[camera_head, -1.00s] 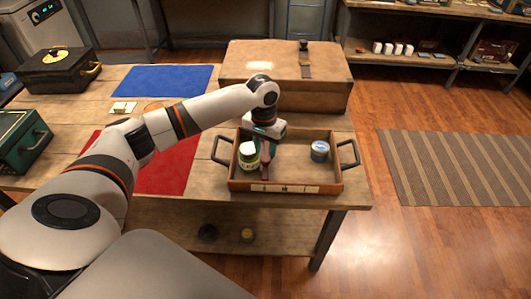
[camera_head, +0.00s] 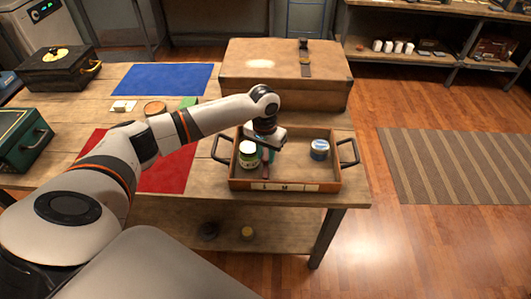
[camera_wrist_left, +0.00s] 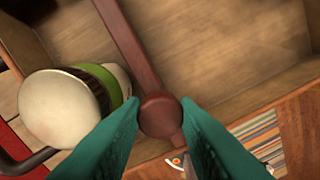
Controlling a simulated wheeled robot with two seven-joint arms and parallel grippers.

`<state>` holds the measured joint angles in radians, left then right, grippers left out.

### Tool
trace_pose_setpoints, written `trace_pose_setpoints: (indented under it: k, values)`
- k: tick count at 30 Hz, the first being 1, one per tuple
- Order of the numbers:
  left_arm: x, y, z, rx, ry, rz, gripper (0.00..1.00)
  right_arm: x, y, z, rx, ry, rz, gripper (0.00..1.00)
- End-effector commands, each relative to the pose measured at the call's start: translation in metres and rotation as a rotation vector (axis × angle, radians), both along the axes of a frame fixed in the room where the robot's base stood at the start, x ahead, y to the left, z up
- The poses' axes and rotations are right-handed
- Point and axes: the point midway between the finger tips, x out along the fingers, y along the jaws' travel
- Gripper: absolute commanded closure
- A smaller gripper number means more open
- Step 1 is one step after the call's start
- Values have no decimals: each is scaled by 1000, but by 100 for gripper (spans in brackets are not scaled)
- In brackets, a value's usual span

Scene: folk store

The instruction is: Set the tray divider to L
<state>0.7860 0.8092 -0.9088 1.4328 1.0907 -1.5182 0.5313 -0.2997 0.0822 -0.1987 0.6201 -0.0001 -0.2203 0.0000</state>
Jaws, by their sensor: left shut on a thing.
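A wooden tray (camera_head: 332,172) with dark side handles stands at the table's front right. A reddish-brown divider bar (camera_head: 266,172) with a round knob runs front to back inside it, left of the middle, its front end near the left mark on the front label strip (camera_head: 290,187). My left gripper (camera_head: 267,155) is over the tray, its teal fingers shut on the divider's knob, seen in the left wrist view (camera_wrist_left: 161,115). A blue tin (camera_head: 319,149) stands on the right side. My right gripper is not in view.
A large brown case (camera_head: 285,75) stands behind the tray. Blue (camera_head: 160,80) and red (camera_head: 165,172) mats lie to the left. A black box (camera_head: 60,72) and a green box (camera_head: 25,140) stand at the far left.

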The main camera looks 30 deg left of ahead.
Motion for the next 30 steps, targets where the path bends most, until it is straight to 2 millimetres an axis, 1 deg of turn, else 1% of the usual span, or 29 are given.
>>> trace_pose_setpoints:
  k: [2,4,7,12,15,19,28,29,30]
  values:
    - [5,-8,2,-3,-1,0,100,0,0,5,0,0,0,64]
    - [13,-20,4,-6,-2,0,100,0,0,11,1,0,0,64]
    - [26,-44,4,-8,-2,-1,100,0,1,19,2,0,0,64]
    - [49,-80,2,-6,-2,1,100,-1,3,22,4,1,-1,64]
    - [59,-95,1,-4,-3,1,100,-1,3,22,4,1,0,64]
    - [64,-104,1,-2,-2,1,100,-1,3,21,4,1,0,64]
    - [66,-106,1,-4,-4,0,100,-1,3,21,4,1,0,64]
    - [66,-106,1,-4,-4,0,71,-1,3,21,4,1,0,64]
    - [65,-106,1,-4,-4,-1,64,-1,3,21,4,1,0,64]
